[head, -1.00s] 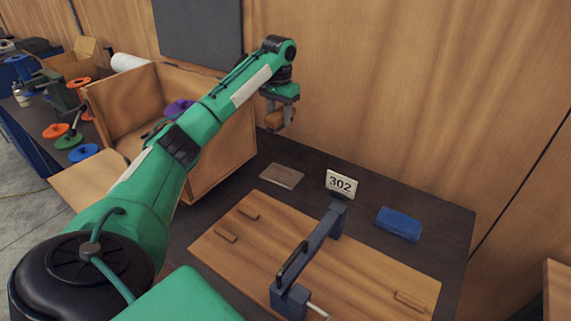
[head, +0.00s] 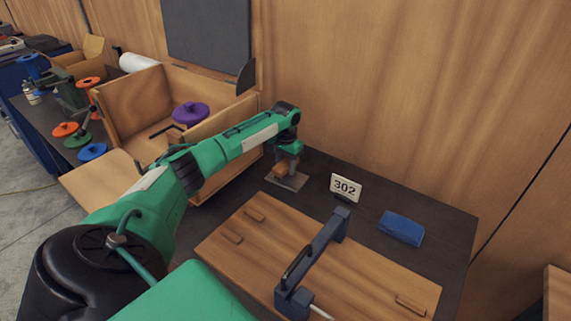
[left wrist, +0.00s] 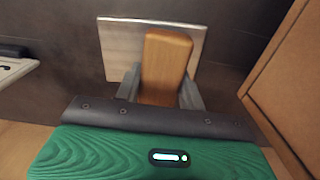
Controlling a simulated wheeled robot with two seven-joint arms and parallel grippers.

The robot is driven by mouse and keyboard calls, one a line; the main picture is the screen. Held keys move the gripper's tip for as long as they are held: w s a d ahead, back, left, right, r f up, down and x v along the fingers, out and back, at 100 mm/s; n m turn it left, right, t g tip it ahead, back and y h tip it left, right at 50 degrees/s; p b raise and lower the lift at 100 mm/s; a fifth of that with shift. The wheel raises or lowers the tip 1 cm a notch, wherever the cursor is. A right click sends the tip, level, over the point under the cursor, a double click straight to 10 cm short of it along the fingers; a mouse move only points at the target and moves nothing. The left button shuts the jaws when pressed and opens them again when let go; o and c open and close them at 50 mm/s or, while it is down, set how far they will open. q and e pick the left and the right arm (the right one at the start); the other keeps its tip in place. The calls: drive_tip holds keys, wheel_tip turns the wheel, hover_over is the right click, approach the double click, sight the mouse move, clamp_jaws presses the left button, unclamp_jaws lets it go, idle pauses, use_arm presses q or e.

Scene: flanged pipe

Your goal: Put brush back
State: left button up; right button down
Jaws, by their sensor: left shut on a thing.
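The brush (left wrist: 166,62) has a wooden handle or back and is held between the two fingers of my left gripper (left wrist: 160,90). In the head view my left gripper (head: 285,170) points down, with the brown brush (head: 281,169) at its fingertips. It is over a flat, pale grey-brown plate (head: 291,182) on the dark table; this plate also shows behind the brush in the left wrist view (left wrist: 118,45). I cannot tell whether the brush touches the plate. Its bristles are hidden. My right gripper is not in view.
A wooden board (head: 260,245) with a dark clamp-like fixture (head: 318,245) lies in front. A sign reading 302 (head: 346,187) and a blue block (head: 402,227) stand to the right. An open wooden box (head: 220,125) with a purple flanged part (head: 191,113) is close on the left.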

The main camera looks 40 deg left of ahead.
sight(286, 162)
use_arm(q)
drive_tip(key=shift+f, duration=0.15)
drive_tip(key=o, duration=0.7)
drive_tip(key=shift+o, duration=1.3)
wheel_tip(286, 162, up, 12)
drive_tip(key=b, duration=0.1)
drive_tip(key=shift+b, duration=0.3)
